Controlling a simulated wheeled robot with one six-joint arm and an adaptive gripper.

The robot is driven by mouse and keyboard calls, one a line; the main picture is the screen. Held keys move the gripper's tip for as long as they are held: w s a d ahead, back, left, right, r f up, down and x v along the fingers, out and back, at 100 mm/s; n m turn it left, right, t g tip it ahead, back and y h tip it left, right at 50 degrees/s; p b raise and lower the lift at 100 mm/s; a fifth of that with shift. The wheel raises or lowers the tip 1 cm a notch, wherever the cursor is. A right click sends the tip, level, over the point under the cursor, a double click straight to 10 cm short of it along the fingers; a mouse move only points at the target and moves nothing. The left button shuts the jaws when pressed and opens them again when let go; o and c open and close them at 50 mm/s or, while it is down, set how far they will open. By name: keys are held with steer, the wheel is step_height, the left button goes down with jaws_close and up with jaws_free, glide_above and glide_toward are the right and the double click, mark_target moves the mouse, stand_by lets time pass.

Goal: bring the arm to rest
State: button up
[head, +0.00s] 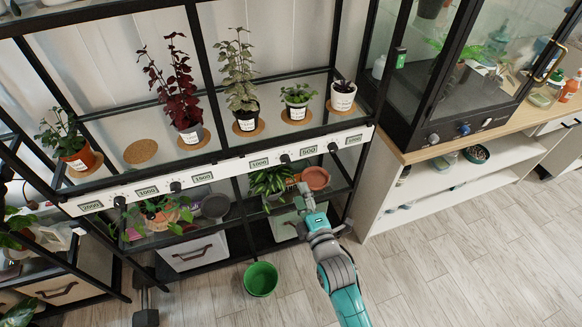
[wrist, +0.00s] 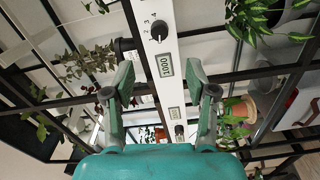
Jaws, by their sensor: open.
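My gripper (head: 304,196) is in front of the lower part of the black plant shelf in the head view, at the end of my teal and grey arm. In the wrist view my gripper (wrist: 166,88) has its two fingers spread apart with nothing between them. Behind the fingers is the white control strip (wrist: 172,113) with dials and small number displays. From the head view I cannot tell how far the gripper is from the shelf.
The shelf's control strip (head: 230,166) runs below several potted plants, with an empty cork mat (head: 140,151) among them. A green bucket (head: 261,279) stands on the wooden floor (head: 440,265). A white cabinet (head: 385,205) stands to the right. The floor at lower right is clear.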

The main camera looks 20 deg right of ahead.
steer(key=s+f+m+g, duration=0.3)
steer(key=s+m, duration=0.5)
steer(key=s, duration=1.6)
steer(key=s+r+m, duration=0.3)
steer(key=s+m, duration=0.1)
steer(key=s, duration=0.4)
steer(key=s+r+m, duration=0.4)
steer(key=s, duration=0.5)
steer(key=shift+s, duration=0.25)
steer(key=shift+w, duration=0.1)
